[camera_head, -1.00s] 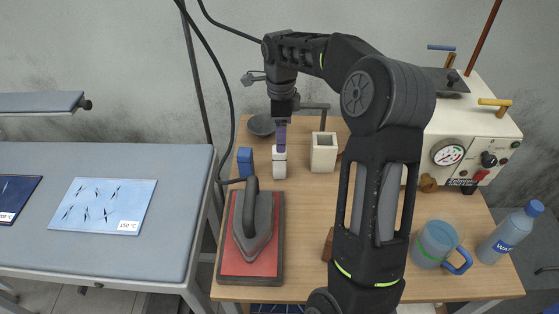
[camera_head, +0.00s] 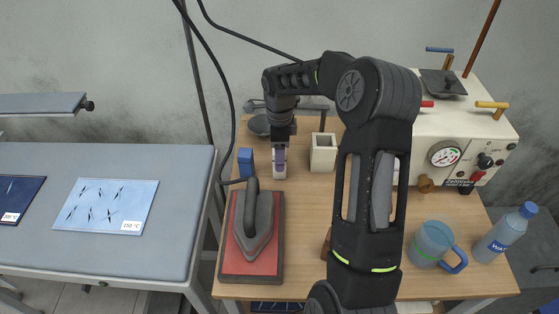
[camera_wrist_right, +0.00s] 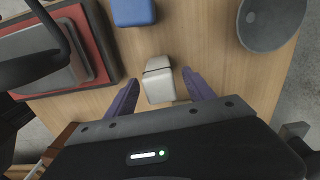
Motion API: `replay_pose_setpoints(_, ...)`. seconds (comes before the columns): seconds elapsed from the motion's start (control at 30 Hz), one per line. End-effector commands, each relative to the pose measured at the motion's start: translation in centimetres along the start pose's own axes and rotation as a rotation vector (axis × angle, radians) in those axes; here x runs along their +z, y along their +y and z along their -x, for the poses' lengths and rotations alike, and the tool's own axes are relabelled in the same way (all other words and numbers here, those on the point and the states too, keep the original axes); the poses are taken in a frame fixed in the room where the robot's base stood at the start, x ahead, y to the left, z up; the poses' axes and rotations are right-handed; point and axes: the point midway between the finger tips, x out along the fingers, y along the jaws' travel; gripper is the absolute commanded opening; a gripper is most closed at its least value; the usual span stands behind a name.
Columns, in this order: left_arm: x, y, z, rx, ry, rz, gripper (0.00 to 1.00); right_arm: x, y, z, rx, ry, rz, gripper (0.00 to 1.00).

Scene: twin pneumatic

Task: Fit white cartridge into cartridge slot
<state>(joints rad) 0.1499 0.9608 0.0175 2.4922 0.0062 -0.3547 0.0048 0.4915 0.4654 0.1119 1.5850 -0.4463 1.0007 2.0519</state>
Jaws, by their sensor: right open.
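The white cartridge (camera_head: 279,171) stands on the wooden table between the blue block and the cream open-topped box. In the right wrist view the white cartridge (camera_wrist_right: 159,84) shows from above, between the purple fingertips. My right gripper (camera_head: 279,152) points down over it; in the right wrist view my right gripper (camera_wrist_right: 161,92) is open, with one finger on either side. I cannot tell whether the fingers touch it. No cartridge slot can be made out clearly. My left gripper is out of view.
A blue block (camera_head: 245,161) stands just left of the cartridge, and a cream box (camera_head: 323,158) to its right. An iron (camera_head: 253,230) rests on a red pad (camera_head: 238,264) in front. A dark bowl (camera_head: 257,125) is behind. The white machine (camera_head: 441,124) stands at the right.

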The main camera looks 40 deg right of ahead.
Motion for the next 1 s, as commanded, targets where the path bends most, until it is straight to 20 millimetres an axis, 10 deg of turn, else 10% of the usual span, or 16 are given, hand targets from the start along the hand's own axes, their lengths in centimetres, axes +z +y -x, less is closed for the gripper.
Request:
replay_pose_setpoints(0.57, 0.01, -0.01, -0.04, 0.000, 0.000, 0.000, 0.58, -0.02, -0.01, -0.02, 0.000, 0.000, 0.000, 0.62)
replay_pose_setpoints(1.0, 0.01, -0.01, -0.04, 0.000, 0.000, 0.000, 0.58, -0.02, -0.01, -0.02, 0.000, 0.000, 0.000, 0.26)
